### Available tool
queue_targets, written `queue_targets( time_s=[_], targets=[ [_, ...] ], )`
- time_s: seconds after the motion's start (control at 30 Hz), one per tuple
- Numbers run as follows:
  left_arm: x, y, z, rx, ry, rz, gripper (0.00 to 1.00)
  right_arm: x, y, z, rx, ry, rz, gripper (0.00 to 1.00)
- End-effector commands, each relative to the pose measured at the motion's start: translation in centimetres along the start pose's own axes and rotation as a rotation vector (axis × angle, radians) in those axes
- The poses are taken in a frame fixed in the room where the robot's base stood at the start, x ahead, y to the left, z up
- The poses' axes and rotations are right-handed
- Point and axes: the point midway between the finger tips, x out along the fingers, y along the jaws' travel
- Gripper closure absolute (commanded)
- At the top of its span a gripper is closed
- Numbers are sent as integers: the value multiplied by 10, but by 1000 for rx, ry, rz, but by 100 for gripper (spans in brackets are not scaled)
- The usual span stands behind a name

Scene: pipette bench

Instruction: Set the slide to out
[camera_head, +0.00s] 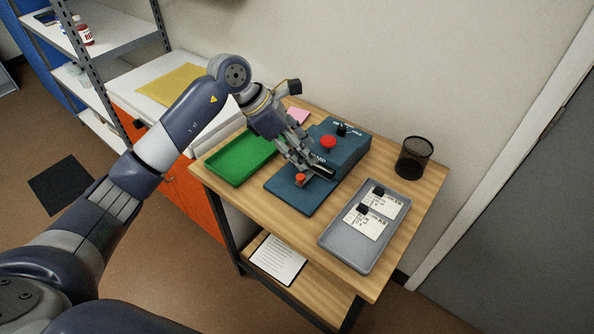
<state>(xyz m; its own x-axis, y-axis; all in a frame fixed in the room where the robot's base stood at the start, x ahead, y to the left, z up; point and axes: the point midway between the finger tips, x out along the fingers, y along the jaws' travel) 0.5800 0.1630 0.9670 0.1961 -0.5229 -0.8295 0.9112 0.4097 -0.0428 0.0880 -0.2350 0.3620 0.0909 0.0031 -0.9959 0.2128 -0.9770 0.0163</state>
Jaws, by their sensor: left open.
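The blue device (345,155) stands on the wooden table, with a flat blue base plate (290,196) at its front. A red button (328,142) and a black knob (342,129) are on its top. A small orange-red knob (300,179), perhaps the slide's handle, shows low at the front, beside my fingertips. My left gripper (312,171) is open and points down at the device front, close to this knob. I cannot tell whether it touches it. The gripper hides part of the device front, and the slide's position cannot be made out. My right gripper is not in view.
A green tray (221,174) lies to the left of the device. A grey tray (335,247) with two labelled cards and black pieces is at the right front. A black mesh cup (413,158) stands at the back right. A wall closes off the back.

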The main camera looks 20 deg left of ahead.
Motion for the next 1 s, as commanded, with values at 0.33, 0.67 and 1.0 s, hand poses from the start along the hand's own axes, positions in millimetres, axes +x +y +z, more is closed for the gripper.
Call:
queue_targets(
  time_s=[0.33,0.67,1.0],
  targets=[
    [-17,23,-43,6,204,43,59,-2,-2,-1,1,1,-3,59],
    [42,24,-53,4,199,39,59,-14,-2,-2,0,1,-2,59],
    [78,27,-60,7,198,44,59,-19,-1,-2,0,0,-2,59]
  ],
)
